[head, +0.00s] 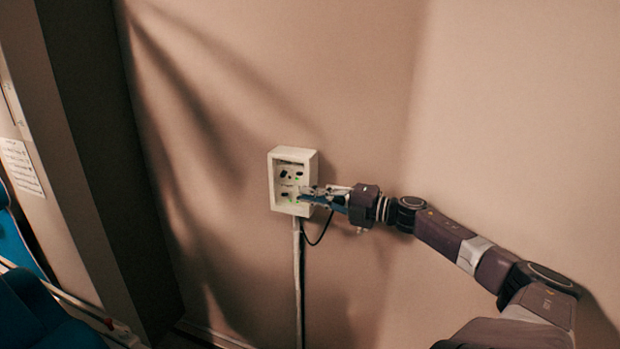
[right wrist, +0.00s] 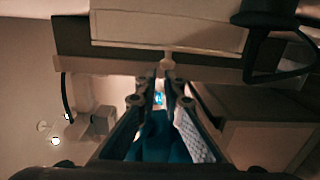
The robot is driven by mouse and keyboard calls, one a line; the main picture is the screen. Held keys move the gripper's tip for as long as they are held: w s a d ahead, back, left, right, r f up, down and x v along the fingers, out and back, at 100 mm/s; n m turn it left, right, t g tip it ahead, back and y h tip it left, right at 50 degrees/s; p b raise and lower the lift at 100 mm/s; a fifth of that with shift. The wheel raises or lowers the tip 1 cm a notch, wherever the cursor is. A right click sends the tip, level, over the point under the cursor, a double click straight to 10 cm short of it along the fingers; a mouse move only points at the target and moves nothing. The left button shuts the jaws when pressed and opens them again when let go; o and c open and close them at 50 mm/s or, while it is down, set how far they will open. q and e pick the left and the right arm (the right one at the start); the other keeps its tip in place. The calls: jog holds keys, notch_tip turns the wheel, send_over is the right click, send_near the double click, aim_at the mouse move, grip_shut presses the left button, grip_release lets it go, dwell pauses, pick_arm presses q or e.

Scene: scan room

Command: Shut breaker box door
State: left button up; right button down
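The white breaker box (head: 309,180) is fixed to the wall in the middle of the head view. Its front is open and shows dark switches and small green lights inside. I cannot make out its door separately in the head view. My right gripper (head: 308,193) reaches in from the right, its tips overlapping the lower right part of the box front; contact is unclear. In the right wrist view the fingers of my right gripper (right wrist: 165,78) converge almost together, with nothing visible held. A pale panel (right wrist: 165,27) lies just beyond them. My left gripper is out of view.
A pale conduit (head: 298,285) runs down the wall below the box, and a black cable (head: 320,238) loops beside it. Blue seats (head: 40,310) are at the lower left, near a dark pillar (head: 105,150). The wall around the box is bare.

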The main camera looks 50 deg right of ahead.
notch_tip(320, 180, up, 9)
jog(key=shift+r, duration=0.1)
jog(key=shift+w+d, duration=0.1)
dwell(0.3)
